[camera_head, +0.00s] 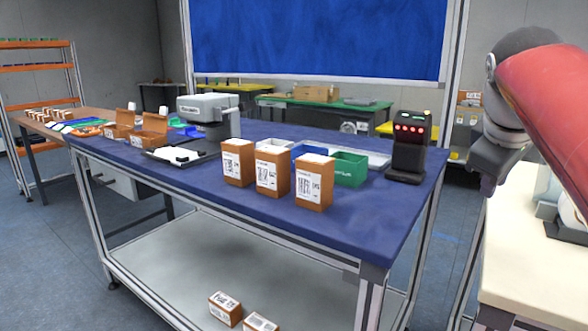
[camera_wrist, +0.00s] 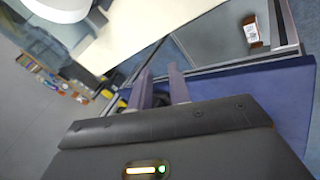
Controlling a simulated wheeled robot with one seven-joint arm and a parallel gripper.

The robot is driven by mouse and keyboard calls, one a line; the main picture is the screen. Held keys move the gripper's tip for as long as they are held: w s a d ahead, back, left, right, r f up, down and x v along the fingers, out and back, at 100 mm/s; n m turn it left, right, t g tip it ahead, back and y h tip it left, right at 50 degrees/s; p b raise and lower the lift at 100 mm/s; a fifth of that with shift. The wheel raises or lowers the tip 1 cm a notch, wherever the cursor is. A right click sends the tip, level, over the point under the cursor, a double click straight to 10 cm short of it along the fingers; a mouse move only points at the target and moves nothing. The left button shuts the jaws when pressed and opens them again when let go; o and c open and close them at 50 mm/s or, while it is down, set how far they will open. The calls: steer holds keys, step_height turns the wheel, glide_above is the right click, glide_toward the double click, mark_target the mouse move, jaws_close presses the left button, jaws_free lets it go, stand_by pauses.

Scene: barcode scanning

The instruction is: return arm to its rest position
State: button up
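My arm (camera_head: 545,95), red and grey, is folded at the right edge in the head view. My gripper (camera_head: 488,188) hangs beside the blue table's right end, above and near a cream-coloured surface. In the wrist view my gripper's (camera_wrist: 160,78) two purple-grey fingers stand apart with nothing between them. The blue table (camera_head: 340,226) carries three brown labelled boxes at its front: a left one (camera_head: 238,163), a middle one (camera_head: 272,172) and a right one (camera_head: 314,183). A black scanner (camera_head: 408,150) with red lights stands upright at the table's right end.
Green (camera_head: 349,169) and blue bins stand behind the boxes. A grey machine (camera_head: 208,112) and open cartons (camera_head: 150,128) are farther left. Two boxes lie on the lower shelf (camera_head: 190,240); one box (camera_wrist: 252,32) shows in the wrist view. The cream counter (camera_head: 510,250) lies below my arm.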

steer(key=s+a+f+m+y, duration=0.1)
steer(key=s+a+f+m, duration=0.1)
steer(key=s+a+f, duration=0.3)
steer(key=s+a+f+m+y, duration=0.1)
steer(key=s+a+f, duration=0.4)
steer(key=f, duration=0.7)
steer(key=s+a+f+m+y, duration=0.1)
steer(key=s+a+f+m, duration=0.2)
steer(key=s+a+f, duration=0.2)
step_height(320, 180, down, 4)
steer(key=shift+s+a+r+y, duration=0.25)
steer(key=shift+a+y, duration=0.15)
steer(key=shift+a, duration=0.3)
steer(key=shift+d, duration=0.15)
